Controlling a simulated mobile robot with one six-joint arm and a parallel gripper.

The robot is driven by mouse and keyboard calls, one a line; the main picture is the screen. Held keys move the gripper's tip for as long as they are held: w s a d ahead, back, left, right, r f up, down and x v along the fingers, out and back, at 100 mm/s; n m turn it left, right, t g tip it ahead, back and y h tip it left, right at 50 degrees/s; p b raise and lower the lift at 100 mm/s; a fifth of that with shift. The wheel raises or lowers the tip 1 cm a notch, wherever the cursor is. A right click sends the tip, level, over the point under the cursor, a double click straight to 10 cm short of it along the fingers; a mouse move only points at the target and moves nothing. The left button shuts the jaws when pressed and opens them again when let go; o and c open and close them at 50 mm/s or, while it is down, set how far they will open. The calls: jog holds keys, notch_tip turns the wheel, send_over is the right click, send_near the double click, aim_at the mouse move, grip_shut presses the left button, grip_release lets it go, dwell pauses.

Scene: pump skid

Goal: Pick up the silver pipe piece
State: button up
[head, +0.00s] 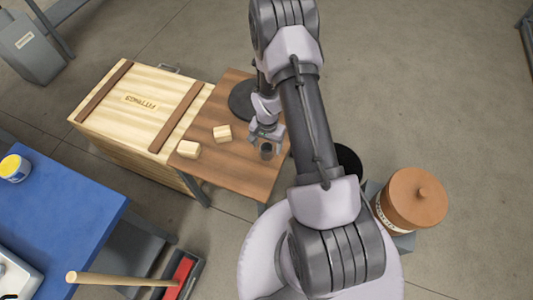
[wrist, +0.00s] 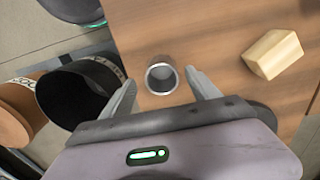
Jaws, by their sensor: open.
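The silver pipe piece (wrist: 161,76) is a short, hollow grey cylinder standing upright on a brown wooden table (wrist: 200,25). In the wrist view it lies between and slightly beyond the fingertips of my gripper (wrist: 160,84). The gripper is open and empty, with one finger on each side of the pipe; I cannot tell whether either touches it. In the head view the pipe (head: 267,151) looks dark and sits just below my gripper (head: 266,138), near the right edge of the table (head: 240,170).
Two pale wooden blocks (head: 222,133) (head: 188,149) lie left of the gripper on the table. A dark round object (head: 243,100) is behind it. A wooden crate (head: 140,100) adjoins the table's left side. A brown lidded container (head: 415,200) stands at the right.

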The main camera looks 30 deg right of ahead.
aim_at(266, 149)
notch_tip(266, 149, down, 4)
jog(key=shift+w+a+r+b, duration=0.1)
jog(key=shift+r+b, duration=0.05)
jog(key=shift+b, duration=0.45)
jog(key=shift+r, duration=0.15)
grip_shut()
jog(key=shift+r+p, duration=0.5)
jog(key=shift+r, duration=0.1)
notch_tip(266, 149, up, 3)
jog(key=shift+f+p, duration=0.2)
jog(key=shift+p, duration=0.55)
jog(key=s+r+p, duration=0.1)
jog(key=s+p, duration=0.2)
jog(key=s, duration=1.3)
jog(key=shift+a+r, duration=0.15)
jog(key=shift+a, duration=0.05)
